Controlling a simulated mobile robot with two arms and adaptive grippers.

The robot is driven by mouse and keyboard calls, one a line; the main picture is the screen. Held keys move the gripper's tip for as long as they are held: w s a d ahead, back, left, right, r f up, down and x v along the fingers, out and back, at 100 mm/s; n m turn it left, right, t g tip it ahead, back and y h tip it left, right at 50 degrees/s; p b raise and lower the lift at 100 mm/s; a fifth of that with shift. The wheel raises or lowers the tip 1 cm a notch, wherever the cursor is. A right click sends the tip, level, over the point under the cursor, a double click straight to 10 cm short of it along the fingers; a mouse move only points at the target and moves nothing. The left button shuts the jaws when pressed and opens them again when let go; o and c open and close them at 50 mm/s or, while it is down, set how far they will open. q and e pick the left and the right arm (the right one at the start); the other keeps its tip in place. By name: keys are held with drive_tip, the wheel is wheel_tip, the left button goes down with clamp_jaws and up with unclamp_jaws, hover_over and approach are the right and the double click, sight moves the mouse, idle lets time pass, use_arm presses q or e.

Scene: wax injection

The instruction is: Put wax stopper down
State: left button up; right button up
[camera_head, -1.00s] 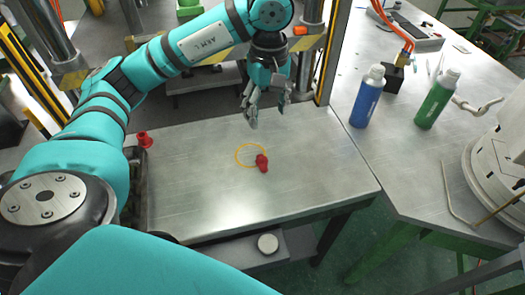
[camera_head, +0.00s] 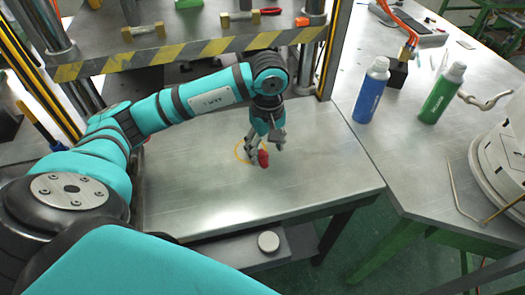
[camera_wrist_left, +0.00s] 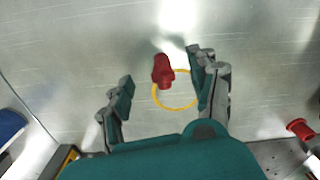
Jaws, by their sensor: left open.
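The red wax stopper (camera_head: 263,158) lies on the metal table, at the edge of a yellow ring marking (camera_head: 237,151). In the left wrist view the stopper (camera_wrist_left: 163,69) overlaps the upper left of the ring (camera_wrist_left: 155,98) and appears between the fingers. My left gripper (camera_head: 266,146) is open just over the stopper and hides part of the ring; it also shows in the left wrist view (camera_wrist_left: 162,80). I cannot tell whether a finger touches the stopper. My right gripper is not in view.
A second red piece (camera_wrist_left: 300,129) shows at the right of the left wrist view. A blue bottle (camera_head: 371,92) and a green bottle (camera_head: 441,94) stand on the right-hand table. A striped press frame (camera_head: 190,50) borders the back. The table's front half is clear.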

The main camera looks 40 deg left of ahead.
sight(266, 163)
use_arm(q)
wheel_tip(266, 163, down, 5)
drive_tip(key=shift+r+p, duration=0.1)
drive_tip(key=shift+p, duration=0.75)
drive_tip(key=shift+f, duration=0.45)
drive_tip(key=c, duration=0.4)
clamp_jaws()
